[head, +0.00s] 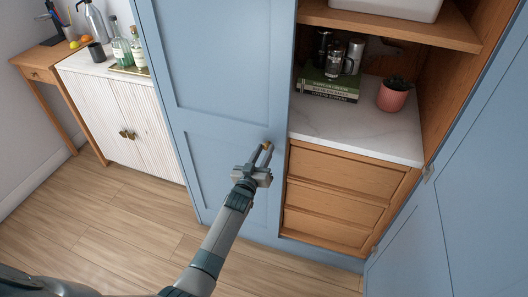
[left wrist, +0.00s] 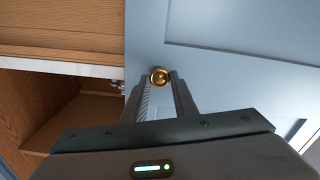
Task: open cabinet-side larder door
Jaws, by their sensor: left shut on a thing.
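The cabinet-side larder door (head: 225,120) is the tall blue panelled door beside the white cabinet in the head view. It covers the left half of the larder and looks closed or nearly so. Its brass knob (left wrist: 160,76) sits near the door's free edge, between my left fingertips in the left wrist view. My left gripper (head: 265,154) is shut on this knob, with the arm reaching up from below. The blue door (left wrist: 225,75) also fills the right of the left wrist view. My right gripper is not in view.
The other larder door (head: 460,190) stands open at the right. The open half holds a marble shelf (head: 350,125) with books (head: 328,86), a pink plant pot (head: 393,96) and wooden drawers (head: 345,172) below. A white fluted cabinet (head: 125,120) stands left. The wood floor (head: 110,235) in front is clear.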

